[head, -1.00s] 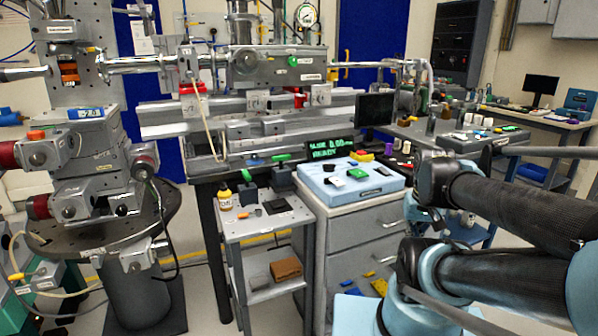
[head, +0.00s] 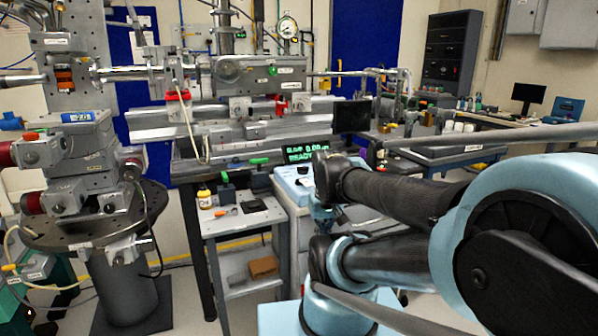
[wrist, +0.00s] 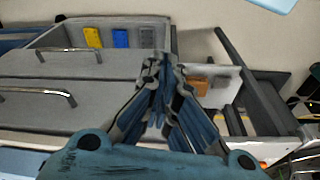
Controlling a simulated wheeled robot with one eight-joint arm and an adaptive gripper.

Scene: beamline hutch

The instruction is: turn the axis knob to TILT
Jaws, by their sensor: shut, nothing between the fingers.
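I cannot make out the axis knob or a TILT mark in either view. In the head view a green-lit readout (head: 306,153) stands at the bench's front, reading SLIDE 0.00 and READY. In the head view my arm covers much of the blue-topped cabinet (head: 289,182), and my gripper is not clearly seen there.
A small cart (head: 234,224) stands before the bench, with a brown block (head: 263,266) on its lower shelf. The wrist view shows an open drawer (wrist: 150,35) with yellow and blue pieces. A round table (head: 60,238) stands at left. Pale floor shows between them.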

